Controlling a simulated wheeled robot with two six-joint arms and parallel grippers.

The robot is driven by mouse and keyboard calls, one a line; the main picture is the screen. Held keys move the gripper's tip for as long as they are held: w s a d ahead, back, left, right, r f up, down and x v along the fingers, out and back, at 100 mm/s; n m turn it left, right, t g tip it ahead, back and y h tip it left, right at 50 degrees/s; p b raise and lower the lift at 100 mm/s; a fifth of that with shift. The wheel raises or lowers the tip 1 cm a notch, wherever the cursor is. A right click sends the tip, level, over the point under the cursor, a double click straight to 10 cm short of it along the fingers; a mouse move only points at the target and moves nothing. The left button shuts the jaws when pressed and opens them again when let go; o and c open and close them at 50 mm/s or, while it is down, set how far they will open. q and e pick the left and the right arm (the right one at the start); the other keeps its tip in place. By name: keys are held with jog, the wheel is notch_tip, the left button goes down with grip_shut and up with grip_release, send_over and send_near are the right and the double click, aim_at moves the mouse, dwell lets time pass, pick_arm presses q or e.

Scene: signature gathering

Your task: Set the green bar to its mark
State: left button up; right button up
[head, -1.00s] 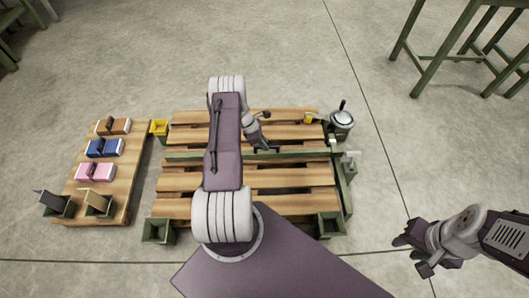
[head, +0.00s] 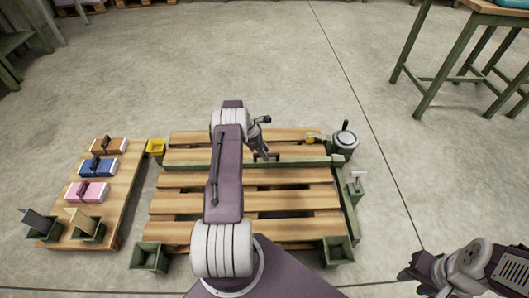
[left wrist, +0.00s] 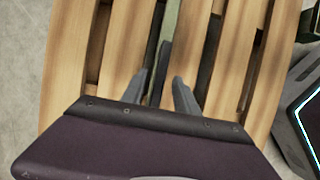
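The long green bar (head: 295,162) lies across the pallet (head: 290,201) from left to right, towards its far side. Its middle is hidden behind my left arm. My left gripper (head: 266,157) is at the bar, right of the middle. In the left wrist view the fingers (left wrist: 161,82) stand on either side of the bar (left wrist: 168,25) and seem closed on it. A small yellow piece (head: 310,139) sits just beyond the bar near its right end; I cannot tell whether it is the mark. My right gripper (head: 418,272) is off to the right, its fingers unclear.
A grey round unit with a crank (head: 345,140) stands at the far right corner. A white T-shaped handle (head: 358,175) is on the right side. Green boxes (head: 150,257) stand at the near corners. A side board (head: 117,205) at left carries coloured blocks. A yellow cup (head: 156,146) is near it.

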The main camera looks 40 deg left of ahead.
pick_arm(q)
jog(key=p+v, duration=0.5)
jog(key=v, duration=0.3)
jog(key=shift+r, duration=0.3)
jog(key=shift+s+a+r, duration=0.1)
jog(key=shift+s+r, duration=0.05)
jog(key=shift+r, duration=0.1)
